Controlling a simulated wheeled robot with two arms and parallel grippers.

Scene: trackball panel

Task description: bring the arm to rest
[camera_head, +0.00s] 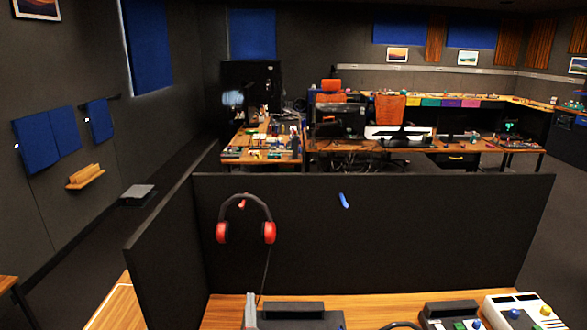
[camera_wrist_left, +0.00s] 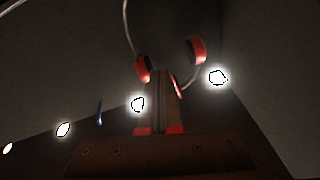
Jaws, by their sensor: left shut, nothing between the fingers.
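My left gripper (camera_head: 250,298) shows as a narrow grey upright shape at the bottom edge of the head view, in front of the dark partition. In the left wrist view its fingers (camera_wrist_left: 160,75) are together, pointing up, with nothing between them and red parts at their base. The rest of the left arm is below the head view's edge. My right gripper is not in view. A white panel (camera_head: 512,316) with a blue and a yellow ball stands on the desk at the bottom right.
Red and black headphones (camera_head: 270,232) hang on the partition (camera_head: 400,240) above the left gripper; they also show in the left wrist view (camera_wrist_left: 198,50). A dark box (camera_head: 293,309) is just right of the gripper. A dark button panel (camera_head: 450,311) stands beside the white panel.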

